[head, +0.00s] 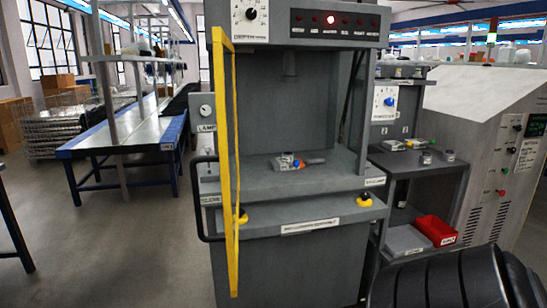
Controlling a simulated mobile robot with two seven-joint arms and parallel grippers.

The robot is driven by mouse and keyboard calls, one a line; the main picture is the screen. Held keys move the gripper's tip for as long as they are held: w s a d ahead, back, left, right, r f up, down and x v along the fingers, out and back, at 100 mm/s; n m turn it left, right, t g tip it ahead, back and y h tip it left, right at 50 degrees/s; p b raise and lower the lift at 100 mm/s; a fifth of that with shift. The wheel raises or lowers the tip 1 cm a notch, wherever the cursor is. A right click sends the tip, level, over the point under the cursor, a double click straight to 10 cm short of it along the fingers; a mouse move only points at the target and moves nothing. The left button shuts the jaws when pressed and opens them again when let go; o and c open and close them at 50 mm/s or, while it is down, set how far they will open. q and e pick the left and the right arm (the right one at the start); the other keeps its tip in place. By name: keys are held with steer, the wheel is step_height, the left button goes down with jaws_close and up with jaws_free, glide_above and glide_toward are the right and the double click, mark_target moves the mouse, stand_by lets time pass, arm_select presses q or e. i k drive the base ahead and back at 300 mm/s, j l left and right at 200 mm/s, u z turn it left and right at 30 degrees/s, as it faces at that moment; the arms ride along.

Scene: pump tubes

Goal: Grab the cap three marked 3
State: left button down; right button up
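No marking 3 can be read on any cap from here. Two small grey round pieces, a left one (426,157) and a right one (449,155), stand on the side shelf right of the press machine; they may be caps. A small grey part with blue and orange bits (286,163) sits on the bed inside the machine. Neither of my grippers is in view.
The grey press machine (290,255) stands ahead, its yellow-framed door (225,160) swung out towards me. The side shelf (425,170) has a red bin (435,231) below it. A slanted cabinet (500,110) stands right. Floor at left is clear.

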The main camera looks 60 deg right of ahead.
mark_target(285, 158)
steer(key=k+l+u, duration=0.2)
steer(key=l, duration=0.25)
steer(key=l+u, duration=0.15)
steer(key=l, duration=0.3)
steer(key=k+l, duration=0.1)
steer(key=l, duration=0.25)
steer(key=k+l+u, duration=0.1)
steer(key=l, duration=0.25)
steer(key=k+l, duration=0.1)
steer(key=l, duration=0.25)
steer(key=k+l+u, duration=0.1)
steer(key=l, duration=0.25)
steer(key=k+l, duration=0.15)
steer(key=l, duration=0.2)
steer(key=u, duration=0.05)
